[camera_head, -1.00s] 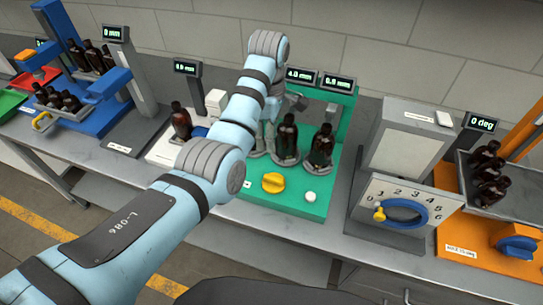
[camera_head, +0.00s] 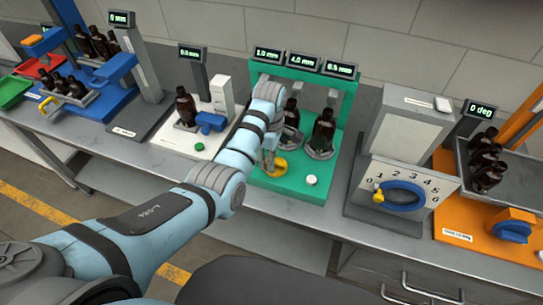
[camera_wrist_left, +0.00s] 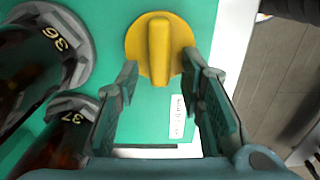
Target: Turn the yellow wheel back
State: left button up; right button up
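The yellow wheel (camera_head: 281,168) is a round knob with a raised grip bar, on the front of the green station (camera_head: 295,187). In the head view my left arm partly covers it. In the left wrist view the yellow wheel (camera_wrist_left: 160,42) sits just beyond my left gripper (camera_wrist_left: 160,75). Its grip bar points roughly along the fingers. The two fingers are spread, one on each side of the wheel's near edge, with a gap between them; I cannot tell if either touches it. The left gripper (camera_head: 270,160) is small in the head view. My right gripper does not show.
Amber bottles (camera_head: 323,128) stand in holders on the green station, behind the wheel. A white button (camera_head: 312,180) sits to its right. A grey dial box (camera_head: 400,150) with a blue ring stands further right. A white station (camera_head: 196,148) with a bottle is on the left.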

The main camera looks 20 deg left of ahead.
pick_arm(q)
jog(key=shift+s+r, duration=0.1)
jog(key=shift+s, duration=0.05)
jog(key=c, duration=0.6)
grip_shut()
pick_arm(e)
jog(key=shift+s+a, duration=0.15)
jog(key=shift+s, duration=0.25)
